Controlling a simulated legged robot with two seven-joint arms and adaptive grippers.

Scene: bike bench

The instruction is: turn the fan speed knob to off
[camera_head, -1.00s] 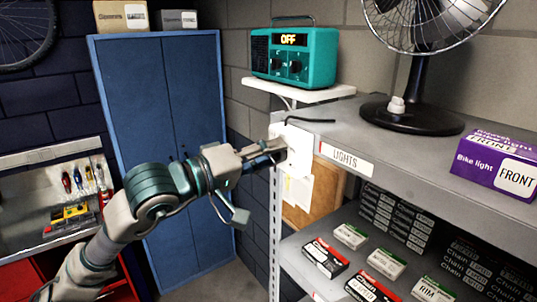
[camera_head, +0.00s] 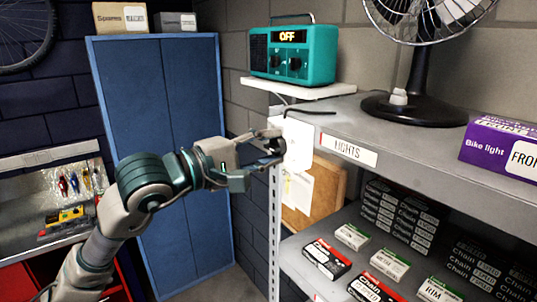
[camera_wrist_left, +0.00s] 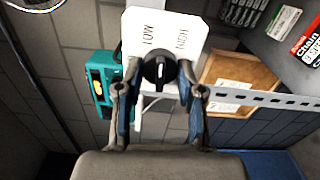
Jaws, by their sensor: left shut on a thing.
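The fan speed knob (camera_wrist_left: 158,73) is a round black knob with a white mark on a white plate (camera_wrist_left: 165,30) in the left wrist view. The plate reads LOW on the left side and HIGH on the right. The white mark runs roughly up and down in that view. My left gripper (camera_wrist_left: 159,80) has its two fingers on either side of the knob, shut on it. In the head view, my left gripper (camera_head: 272,147) is at the plate (camera_head: 299,145) by the shelf end, and hides most of the knob. My right gripper is not in view.
A black fan (camera_head: 414,100) stands on the grey shelf (camera_head: 350,120), beside a purple bike light box (camera_head: 500,148). A teal radio (camera_head: 293,53) showing OFF sits on a white wall shelf (camera_head: 300,91). A blue cabinet (camera_head: 160,100) stands behind my arm.

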